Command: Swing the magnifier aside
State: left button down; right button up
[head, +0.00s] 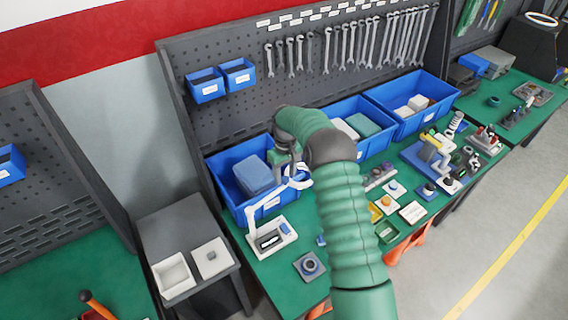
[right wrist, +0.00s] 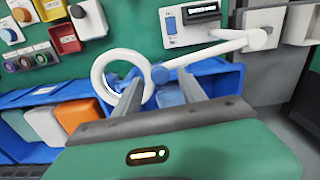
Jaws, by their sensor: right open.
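The magnifier is a white ring (head: 297,184) on a white jointed arm (head: 264,207), which rises from a white base unit with a dark display (head: 271,238) on the green bench. In the right wrist view the ring (right wrist: 97,76) lies at left of centre and its arm (right wrist: 212,51) runs right to the unit (right wrist: 188,24). My right gripper (head: 288,166) is open at the ring. Its fingers (right wrist: 160,82) stand either side of a blue joint (right wrist: 160,75) where ring and arm meet; the left finger overlaps the ring. Contact cannot be told. My left gripper is out of view.
Blue bins (head: 233,193) line the bench's back, under a pegboard (head: 190,68) of hanging wrenches. Coloured trays and button boxes (head: 387,203) lie right of my right arm. A grey side cabinet (head: 182,228) with white trays stands left of the bench.

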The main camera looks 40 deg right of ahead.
notch_tip(320, 180, up, 16)
jog(key=b, duration=0.2)
jog(key=shift+w, duration=0.4)
jog(key=shift+f, duration=0.15)
